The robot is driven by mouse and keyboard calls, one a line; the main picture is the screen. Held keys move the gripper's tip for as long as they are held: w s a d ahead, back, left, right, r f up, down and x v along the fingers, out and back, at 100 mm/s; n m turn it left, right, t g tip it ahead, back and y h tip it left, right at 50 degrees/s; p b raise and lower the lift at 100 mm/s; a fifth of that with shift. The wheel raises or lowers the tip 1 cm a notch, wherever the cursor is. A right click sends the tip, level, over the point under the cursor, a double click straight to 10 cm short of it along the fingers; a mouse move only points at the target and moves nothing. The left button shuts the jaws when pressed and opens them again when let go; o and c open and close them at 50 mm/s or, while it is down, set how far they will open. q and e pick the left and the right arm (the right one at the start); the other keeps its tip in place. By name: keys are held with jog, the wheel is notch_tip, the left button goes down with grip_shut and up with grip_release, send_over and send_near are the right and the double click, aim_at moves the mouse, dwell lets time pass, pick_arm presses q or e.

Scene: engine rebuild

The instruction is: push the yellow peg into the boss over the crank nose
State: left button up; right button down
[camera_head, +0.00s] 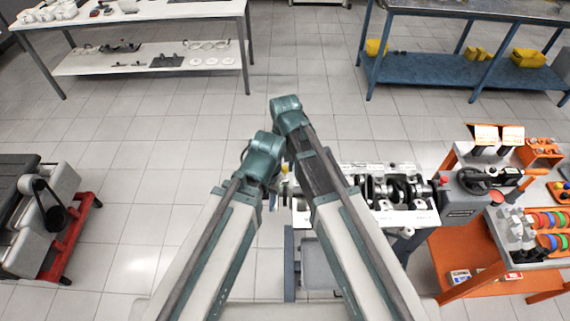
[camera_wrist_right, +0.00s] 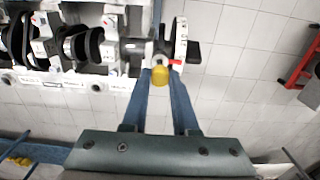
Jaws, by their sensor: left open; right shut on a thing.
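The yellow peg (camera_wrist_right: 160,76) sits between the fingertips of my right gripper (camera_wrist_right: 161,72) in the right wrist view. My right gripper is shut on it, right at the end of the engine block (camera_wrist_right: 60,81). The peg's far end and the boss are hidden, so I cannot tell how deep it sits. In the head view a bit of yellow (camera_head: 285,168) shows beside my arm links. The crankshaft (camera_head: 385,190) lies in the block. My left gripper (camera_head: 272,200) is mostly hidden by its arm in the head view; it is open, away from the peg.
An orange cart (camera_head: 455,262) with tools stands right of the block. A grey machine on a red base (camera_head: 75,245) stands at the left. A white table (camera_head: 150,12) and a blue bench (camera_head: 450,80) are at the back. The floor between is clear.

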jog(key=shift+f+b, duration=1.9)
jog(key=shift+f, duration=0.05)
dwell(0.7)
jog(key=c, duration=0.9)
grip_release()
jog(key=shift+r, duration=0.25)
jog(key=shift+r+p, duration=1.25)
jog(key=shift+p, duration=0.25)
jog(key=o, duration=0.5)
jog(key=shift+o, duration=0.2)
jog(key=shift+r, duration=0.15)
